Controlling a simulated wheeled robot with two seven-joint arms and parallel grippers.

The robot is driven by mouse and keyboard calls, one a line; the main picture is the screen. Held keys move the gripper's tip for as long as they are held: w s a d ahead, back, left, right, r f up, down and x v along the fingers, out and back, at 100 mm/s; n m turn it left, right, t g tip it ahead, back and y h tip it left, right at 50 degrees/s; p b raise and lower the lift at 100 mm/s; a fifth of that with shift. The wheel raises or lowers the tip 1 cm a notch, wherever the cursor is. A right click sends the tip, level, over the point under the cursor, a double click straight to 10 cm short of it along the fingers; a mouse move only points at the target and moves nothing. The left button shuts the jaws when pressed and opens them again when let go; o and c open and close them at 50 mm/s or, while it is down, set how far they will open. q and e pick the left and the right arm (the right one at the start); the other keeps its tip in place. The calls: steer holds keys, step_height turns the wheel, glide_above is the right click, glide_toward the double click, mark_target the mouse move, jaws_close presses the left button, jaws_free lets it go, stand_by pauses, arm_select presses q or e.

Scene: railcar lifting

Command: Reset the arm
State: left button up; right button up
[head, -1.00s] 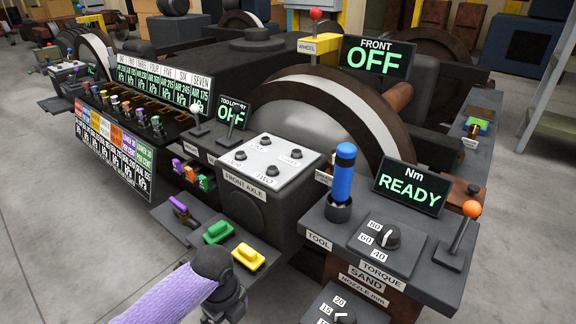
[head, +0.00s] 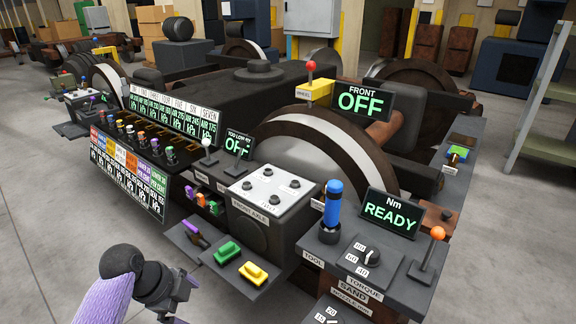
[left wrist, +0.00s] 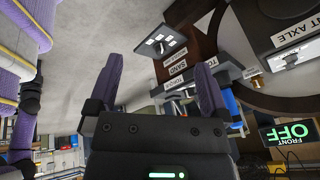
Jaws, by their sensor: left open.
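My left arm's purple forearm and black wrist (head: 150,280) come in at the bottom left of the head view, in front of the small shelf with the green and yellow blocks. The left gripper (left wrist: 158,70) shows in the left wrist view with its two purple fingers wide apart and nothing between them. My right gripper is not in view.
The control bench holds a blue-handled tool (head: 333,204), an orange-knobbed lever (head: 437,233), a READY display (head: 389,213) and an OFF display (head: 366,102). A green block (head: 227,252) and yellow block (head: 253,272) sit on a low shelf. Floor at left is clear.

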arm_select(q)
steer(key=w+a+r+n+t+y+b, duration=0.1)
steer(key=w+a+r+n+t+y, duration=0.35)
steer(key=w+n+t, duration=0.35)
steer(key=w+a+r+n+t, duration=0.2)
steer(key=w+r+n+t, duration=0.3)
steer(key=r+n+t, duration=0.45)
steer(key=s+d+f+m+g, duration=0.1)
steer(key=s+f+g, duration=0.4)
steer(key=f, duration=0.5)
steer(key=s+f+g, duration=0.2)
steer(key=s+f, duration=0.6)
steer(key=f, duration=0.3)
steer(key=s+d+f+m+g, duration=0.1)
steer(key=s+f+g, duration=0.4)
steer(key=f, duration=0.5)
steer(key=s+d+f+g, duration=0.1)
steer(key=s+f+g, duration=0.2)
steer(key=s, duration=1)
steer(key=s+f+g, duration=0.2)
steer(key=s+f, duration=0.3)
steer(key=s, duration=0.8)
steer(key=s+d+f+g, duration=0.1)
steer(key=s+f+g, duration=0.2)
steer(key=s, duration=1.1)
steer(key=shift+d+f+g, duration=0.3)
steer(key=shift+f+g, duration=0.05)
steer(key=shift+f, duration=0.55)
